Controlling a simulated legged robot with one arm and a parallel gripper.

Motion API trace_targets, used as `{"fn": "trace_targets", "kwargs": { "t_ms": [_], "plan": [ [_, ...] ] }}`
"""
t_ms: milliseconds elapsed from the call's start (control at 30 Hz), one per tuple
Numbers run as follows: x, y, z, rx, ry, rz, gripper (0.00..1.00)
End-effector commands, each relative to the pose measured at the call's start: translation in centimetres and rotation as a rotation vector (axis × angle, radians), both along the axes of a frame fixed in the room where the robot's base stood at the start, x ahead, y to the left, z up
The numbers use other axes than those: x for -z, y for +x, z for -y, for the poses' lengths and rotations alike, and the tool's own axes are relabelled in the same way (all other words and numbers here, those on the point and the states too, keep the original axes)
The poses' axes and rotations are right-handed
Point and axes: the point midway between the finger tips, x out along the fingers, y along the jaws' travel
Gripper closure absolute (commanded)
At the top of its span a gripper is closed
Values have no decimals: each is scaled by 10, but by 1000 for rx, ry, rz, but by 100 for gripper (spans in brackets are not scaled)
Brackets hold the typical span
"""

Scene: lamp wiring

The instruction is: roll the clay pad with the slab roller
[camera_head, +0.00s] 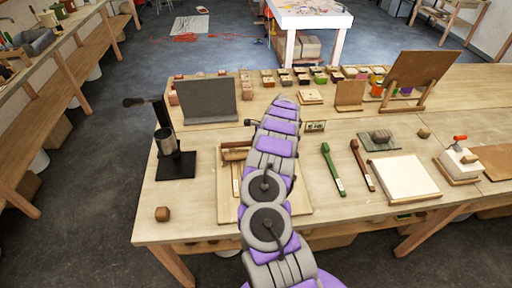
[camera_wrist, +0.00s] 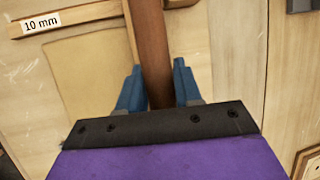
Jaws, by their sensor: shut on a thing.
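My gripper (camera_wrist: 158,90) has two blue fingers shut on the brown slab roller (camera_wrist: 150,45), one finger on each side of it in the wrist view. A brown wooden piece that looks like the roller (camera_head: 236,154) shows left of my arm in the head view. A flat tan patch that looks like the clay pad (camera_wrist: 85,75) lies left of the roller in the wrist view. A wooden board (camera_head: 226,205) lies under my arm, with a pale strip on it. A strip labelled 10 mm (camera_wrist: 90,15) crosses the wrist view's top left. My arm hides the gripper in the head view.
A black stand with a metal cup (camera_head: 168,145) stands left of the board, and a small wood block (camera_head: 162,214) lies near the front left. Green-handled (camera_head: 333,168) and brown-handled (camera_head: 362,165) tools and a white slab (camera_head: 402,178) lie to the right.

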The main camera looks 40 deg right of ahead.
Motion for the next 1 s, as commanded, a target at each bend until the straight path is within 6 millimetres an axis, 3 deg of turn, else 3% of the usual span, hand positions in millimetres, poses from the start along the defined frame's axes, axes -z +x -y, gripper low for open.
{"fn": "trace_targets", "kwargs": {
  "t_ms": [333,1000],
  "plan": [
    [0,-4,-3,-1,3,-3,100],
    [2,-37,-28,-3,5,-6,100]
  ]
}}
